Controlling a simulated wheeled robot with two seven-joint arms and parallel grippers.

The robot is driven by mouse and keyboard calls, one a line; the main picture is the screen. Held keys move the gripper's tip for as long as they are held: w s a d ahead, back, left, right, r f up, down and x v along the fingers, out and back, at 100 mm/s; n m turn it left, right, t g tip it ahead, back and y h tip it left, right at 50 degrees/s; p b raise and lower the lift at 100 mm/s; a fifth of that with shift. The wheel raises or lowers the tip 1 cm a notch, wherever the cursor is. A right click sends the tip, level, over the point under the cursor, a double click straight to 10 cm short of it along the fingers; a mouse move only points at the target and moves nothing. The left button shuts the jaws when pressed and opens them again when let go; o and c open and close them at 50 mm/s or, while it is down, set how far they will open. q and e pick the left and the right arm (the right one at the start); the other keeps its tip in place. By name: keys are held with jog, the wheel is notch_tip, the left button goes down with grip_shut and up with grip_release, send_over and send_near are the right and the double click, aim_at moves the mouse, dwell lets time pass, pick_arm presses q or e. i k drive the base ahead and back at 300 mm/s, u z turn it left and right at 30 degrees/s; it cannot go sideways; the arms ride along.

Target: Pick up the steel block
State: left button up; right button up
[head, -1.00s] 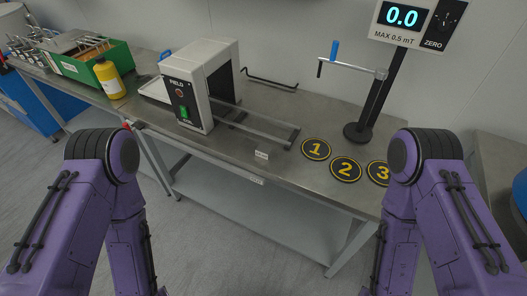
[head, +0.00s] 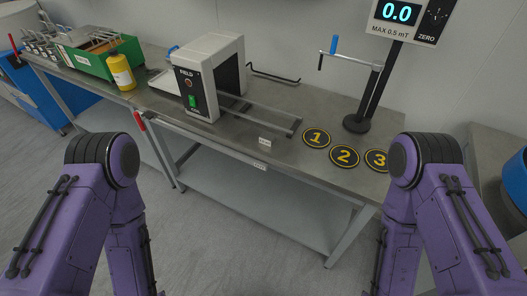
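I see no block that I can make out as the steel block. Both of my purple arms reach down at the left and right of the head view, and their grippers are outside the picture. On the steel bench (head: 225,135) stands a white box-shaped machine (head: 203,85) marked FIELD, with an opening through it and a green switch. Two rails (head: 262,112) run out of it to the right. Three black discs with yellow numbers, 1 (head: 316,138), 2 (head: 344,156) and 3 (head: 376,160), lie to the right of the rails.
A display (head: 405,18) reading 0.0 stands on a black post (head: 368,100) behind the discs. A yellow bottle (head: 121,72) and a green crate (head: 88,62) stand at the left, with a rack (head: 40,46) beyond. A blue drum (head: 516,185) is at the right edge. Floor is clear in front.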

aim_at(266, 139)
jog(key=z, duration=0.05)
jog(key=k, duration=0.25)
jog(key=u, duration=0.9)
jog(key=i, duration=0.95)
jog(key=z, duration=1.7)
